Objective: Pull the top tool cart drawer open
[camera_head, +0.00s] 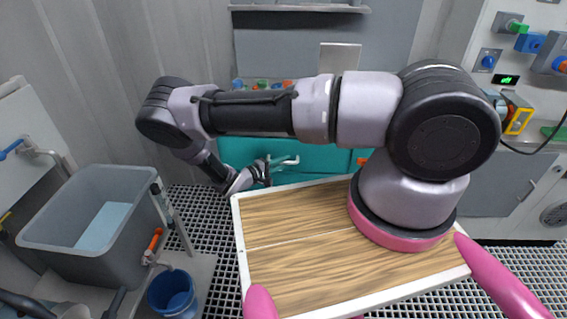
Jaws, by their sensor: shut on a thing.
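The teal tool cart (312,157) stands at the far wall in the head view, largely hidden behind my arm and wooden deck. A pale drawer handle (284,161) shows on its front, near the top. My gripper (267,172) is at the left end of this handle, with its fingers shut on it. The drawer front (235,152) is teal, and its lower part is hidden. I cannot tell from this view whether the drawer stands out from the cart.
A grey tub (68,250) with a pale blue patch inside stands at the left. Small coloured items (262,85) lie on the cart top. A control panel (510,75) and grey cabinet (500,190) are at the right.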

